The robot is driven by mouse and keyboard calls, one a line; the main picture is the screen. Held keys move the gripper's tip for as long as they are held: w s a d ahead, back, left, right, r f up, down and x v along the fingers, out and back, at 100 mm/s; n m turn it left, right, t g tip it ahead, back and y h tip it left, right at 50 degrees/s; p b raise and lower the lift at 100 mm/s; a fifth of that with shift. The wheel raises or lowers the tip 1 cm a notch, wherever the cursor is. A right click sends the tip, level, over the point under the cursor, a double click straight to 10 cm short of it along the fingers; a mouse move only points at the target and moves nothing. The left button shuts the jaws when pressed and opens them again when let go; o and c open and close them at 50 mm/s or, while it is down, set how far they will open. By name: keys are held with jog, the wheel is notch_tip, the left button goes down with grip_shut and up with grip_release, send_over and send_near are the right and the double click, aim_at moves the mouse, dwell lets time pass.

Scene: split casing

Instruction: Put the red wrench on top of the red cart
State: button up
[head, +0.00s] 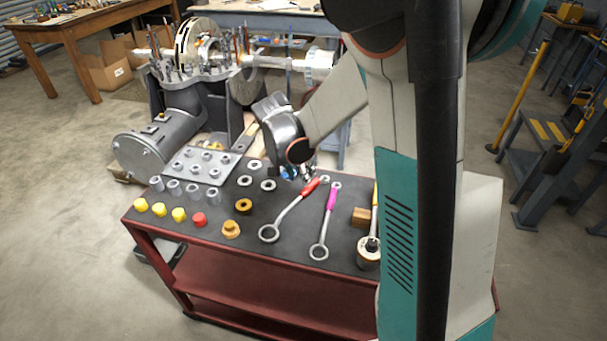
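The red wrench (293,209) has a red handle and a grey shaft with a ring end. It appears to lie on, or just over, the dark top of the red cart (250,257), slanting from the ring at lower left to the handle at upper right. My gripper (306,175) is small in the view, at the handle end of the red wrench. Its fingers are mostly hidden and blend with the parts behind, so I cannot tell whether they touch or hold the handle.
A pink-handled wrench (327,223) lies right of the red one. Grey, yellow and red nuts, rings and a bolt plate (202,165) fill the cart's left side. The opened machine (190,100) stands behind.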

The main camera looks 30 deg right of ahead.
jog(key=s+a+r+n+t+y, duration=0.2)
jog(key=s+a+r+n, duration=0.5)
jog(key=s+r, duration=0.4)
jog(key=s+a+r+n+t+y, duration=0.2)
jog(key=s+a+n, duration=0.4)
jog(key=s, duration=0.4)
jog(key=shift+s+a+r+n+t, duration=0.15)
jog(key=shift+a+r+n+t, duration=0.2)
jog(key=shift+r+t, duration=0.3)
jog(key=shift+a, duration=0.1)
